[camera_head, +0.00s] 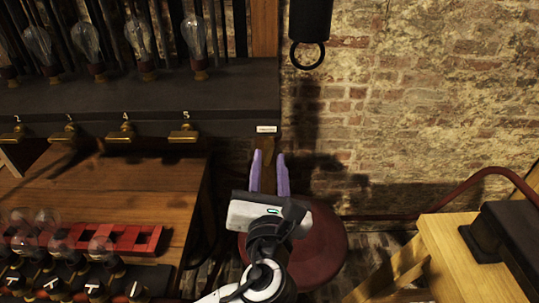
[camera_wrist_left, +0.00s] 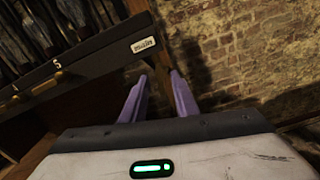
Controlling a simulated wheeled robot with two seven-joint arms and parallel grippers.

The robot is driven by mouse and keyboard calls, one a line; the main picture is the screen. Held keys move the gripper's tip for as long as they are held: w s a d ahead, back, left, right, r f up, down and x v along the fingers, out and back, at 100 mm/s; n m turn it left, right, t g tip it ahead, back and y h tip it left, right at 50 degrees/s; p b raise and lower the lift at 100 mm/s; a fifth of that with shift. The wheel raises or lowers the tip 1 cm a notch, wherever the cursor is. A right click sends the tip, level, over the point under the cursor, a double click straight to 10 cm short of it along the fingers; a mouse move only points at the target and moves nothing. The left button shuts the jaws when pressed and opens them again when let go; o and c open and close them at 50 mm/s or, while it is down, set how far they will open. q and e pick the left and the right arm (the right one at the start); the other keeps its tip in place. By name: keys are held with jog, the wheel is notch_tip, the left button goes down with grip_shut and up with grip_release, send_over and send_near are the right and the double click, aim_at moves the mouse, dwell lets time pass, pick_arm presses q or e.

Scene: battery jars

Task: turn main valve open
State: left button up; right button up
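A small white label reading "main" (camera_head: 266,129) sits on the right end of the dark shelf edge; it also shows in the wrist view (camera_wrist_left: 143,44). Just below it, a brownish piece is visible between my fingertips, but I cannot tell whether it is the main valve's handle. No clear valve handle shows in the wrist view. My left gripper (camera_head: 269,156) is open, its two purple fingers pointing up just below the label. In the wrist view the fingers (camera_wrist_left: 158,76) are apart with nothing clearly held. My right gripper is not in view.
Numbered brass valves, such as valve 5 (camera_head: 184,134), line the dark shelf (camera_head: 225,100) to the left. A black cylinder with a ring (camera_head: 307,54) hangs at upper right. A red round seat (camera_head: 325,250) stands below. A wooden bench (camera_head: 465,260) is at right.

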pick_arm(q)
jog(key=shift+w, duration=1.1)
jog(key=shift+c, duration=0.2)
grip_shut()
jog(key=shift+n, duration=1.5)
jog(key=shift+o, duration=0.2)
grip_release()
jog(key=shift+s, duration=0.1)
jog(key=s, duration=1)
jog(key=shift+s+b, duration=0.15)
jog(key=shift+b, duration=0.2)
